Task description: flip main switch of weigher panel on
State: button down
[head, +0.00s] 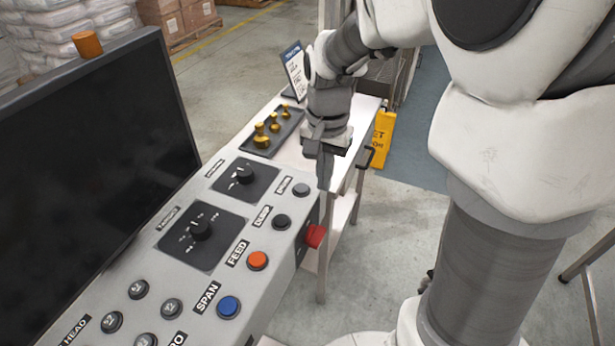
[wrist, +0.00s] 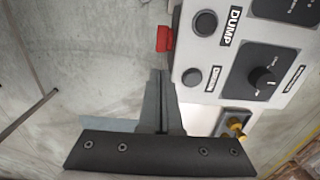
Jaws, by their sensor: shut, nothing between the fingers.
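The weigher panel (head: 285,215) is a light grey sloped console with buttons and knobs. A red part (head: 315,236), which may be the main switch, sticks out from its right end face; it also shows in the wrist view (wrist: 164,39). Its on or off position cannot be read. My gripper (head: 324,186) points down, shut and empty, just off the panel's right edge near the far grey button (head: 301,189). In the wrist view its fingertips (wrist: 160,74) are below the red part in the picture, with a visible gap between them.
Black rotary knobs (head: 200,229) (head: 244,175), an orange FEED button (head: 257,260) and a blue SPAN button (head: 228,307) are on the panel. A dark screen (head: 90,160) stands at left. Brass weights (head: 274,127) sit on a bench behind. Open floor lies right of the panel.

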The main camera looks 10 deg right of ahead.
aim_at(322, 230)
notch_tip(322, 230, down, 14)
jog(key=shift+r+b, duration=0.2)
jog(key=shift+b, duration=0.55)
jog(key=shift+w, duration=0.15)
jog(key=shift+d+p, duration=0.1)
jog(key=shift+p, duration=0.2)
